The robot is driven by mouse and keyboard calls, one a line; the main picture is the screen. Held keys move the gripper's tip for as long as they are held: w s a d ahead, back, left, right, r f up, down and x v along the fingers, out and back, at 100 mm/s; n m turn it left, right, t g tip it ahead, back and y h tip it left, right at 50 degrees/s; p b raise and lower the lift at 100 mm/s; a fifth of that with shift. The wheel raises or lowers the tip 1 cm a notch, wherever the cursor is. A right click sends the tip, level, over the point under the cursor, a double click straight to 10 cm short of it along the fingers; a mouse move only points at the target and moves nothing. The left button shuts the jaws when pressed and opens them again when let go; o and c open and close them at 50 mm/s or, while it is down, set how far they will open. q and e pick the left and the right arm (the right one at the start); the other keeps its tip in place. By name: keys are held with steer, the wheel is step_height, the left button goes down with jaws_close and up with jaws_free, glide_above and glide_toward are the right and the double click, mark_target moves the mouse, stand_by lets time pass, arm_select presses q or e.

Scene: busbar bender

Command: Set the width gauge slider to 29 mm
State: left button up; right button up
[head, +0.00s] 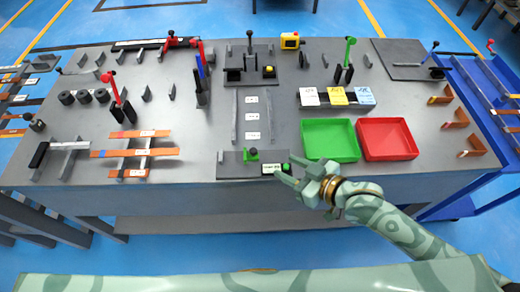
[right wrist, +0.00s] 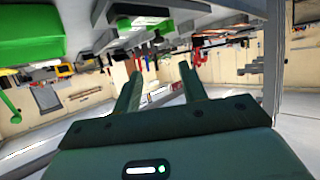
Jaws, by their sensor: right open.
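The width gauge (head: 238,168) is a dark plate at the table's front edge in the head view. A green slider (head: 251,154) with an upright knob stands on it. My right gripper (head: 284,171) is open and empty, near the display end of the gauge and right of the slider. The right wrist view shows its two fingers (right wrist: 160,72) apart with nothing between them. My left gripper is not in view.
A green tray (head: 330,157) and a red tray (head: 415,153) lie right of the gauge. Behind it is a grey channel with white labels (head: 234,118). Copper bars on a rack (head: 135,151) lie to the left. Free tabletop (head: 195,150) lies left of the gauge.

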mark_target(254, 151)
steer(key=b+x, duration=0.2)
steer(key=x, duration=1)
steer(key=shift+d+f+b, duration=0.1)
steer(key=shift+d+b, duration=0.05)
steer(key=shift+b, duration=0.15)
steer(key=shift+c, duration=0.3)
